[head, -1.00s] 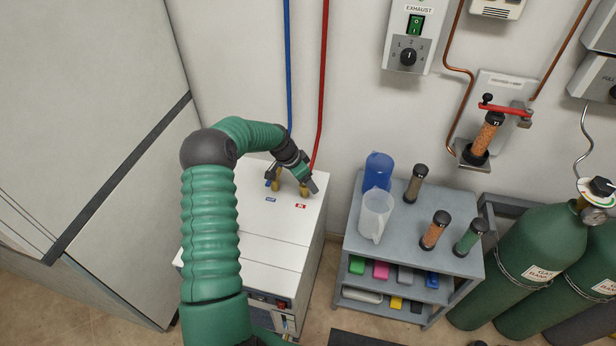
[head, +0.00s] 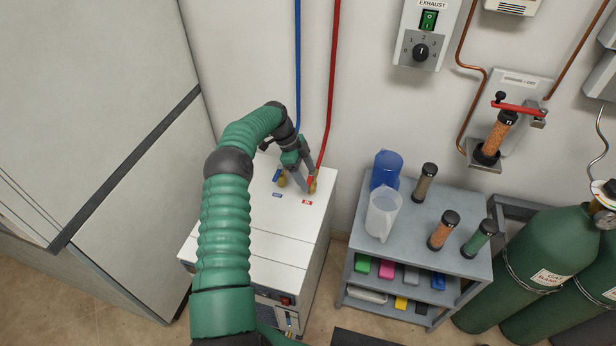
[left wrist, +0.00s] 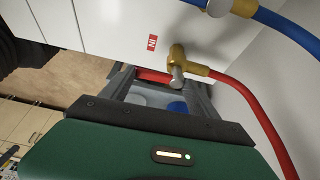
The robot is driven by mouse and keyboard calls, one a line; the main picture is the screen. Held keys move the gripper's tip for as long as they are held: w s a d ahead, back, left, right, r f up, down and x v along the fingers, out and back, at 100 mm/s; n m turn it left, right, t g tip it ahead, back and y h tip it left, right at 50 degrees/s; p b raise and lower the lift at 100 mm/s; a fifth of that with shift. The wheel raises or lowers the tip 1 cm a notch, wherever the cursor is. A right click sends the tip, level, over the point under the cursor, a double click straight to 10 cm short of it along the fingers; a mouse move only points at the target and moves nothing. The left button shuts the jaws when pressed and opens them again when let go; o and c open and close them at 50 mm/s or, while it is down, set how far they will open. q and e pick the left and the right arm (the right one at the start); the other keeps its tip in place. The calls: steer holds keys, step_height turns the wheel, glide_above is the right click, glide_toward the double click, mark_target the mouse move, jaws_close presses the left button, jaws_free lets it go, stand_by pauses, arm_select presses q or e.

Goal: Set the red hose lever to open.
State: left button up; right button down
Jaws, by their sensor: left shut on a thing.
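The red hose (head: 332,90) comes down the wall to a brass valve (head: 313,187) on top of the white cabinet, beside a red "IN" label (head: 307,202). My left gripper (head: 307,183) is at this valve, shut on the red lever (head: 310,179). In the left wrist view the red lever (left wrist: 153,75) lies between the fingers of the left gripper (left wrist: 160,82), beside the brass valve (left wrist: 177,58). The fingers hide part of the lever, and its exact angle is hard to tell. My right gripper is not in view.
The blue hose (head: 297,70) and its blue-levered valve (head: 279,177) stand just left of the red valve. The wall is close behind. A grey cart (head: 400,262) with jugs and several cartridges stands right of the white cabinet (head: 250,230).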

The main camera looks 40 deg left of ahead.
arm_select(q)
steer(key=shift+s+a+m, duration=0.1)
steer(key=shift+a+m, duration=0.1)
steer(key=shift+m, duration=0.1)
steer(key=o, duration=1.3)
steer(key=shift+o, duration=0.2)
steer(key=p+v, duration=0.2)
steer(key=v, duration=0.9)
steer(key=shift+a+r+p, duration=0.25)
steer(key=shift+r+p, duration=0.05)
steer(key=shift+r, duration=0.05)
steer(key=shift+w, duration=0.2)
